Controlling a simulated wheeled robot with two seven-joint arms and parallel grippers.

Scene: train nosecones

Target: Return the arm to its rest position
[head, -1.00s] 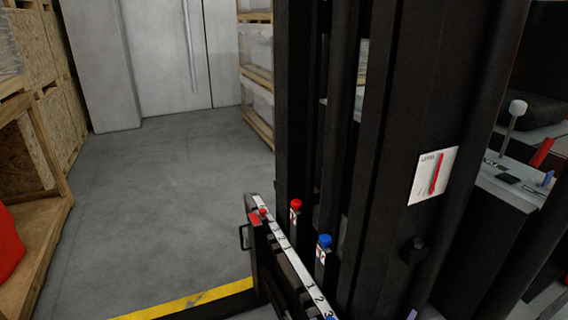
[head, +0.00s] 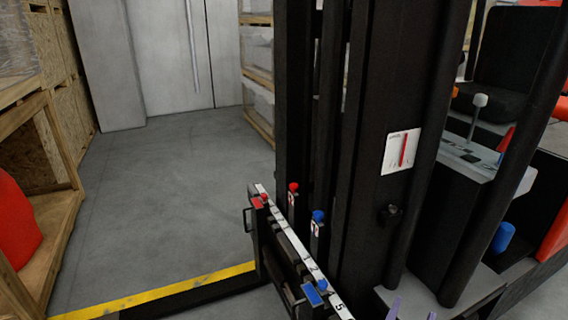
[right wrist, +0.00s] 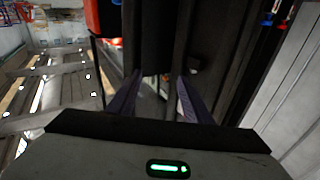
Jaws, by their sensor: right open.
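My right gripper (head: 412,312) shows only as purple fingertips at the bottom edge of the head view. In the right wrist view, its two purple fingers (right wrist: 158,92) stand apart with nothing between them. Beyond them is the dark upright mast of a forklift-like machine (head: 375,110). The fingers appear clear of the mast, though the exact distance cannot be told. My left gripper is in neither view.
A numbered white rail (head: 290,235) with red (head: 293,187) and blue (head: 318,216) knobs crosses the machine's front. A grey lever console (head: 470,155) is at right. Wooden shelving (head: 60,210) stands at left. Grey floor (head: 185,190) between is clear, with a yellow stripe (head: 170,295).

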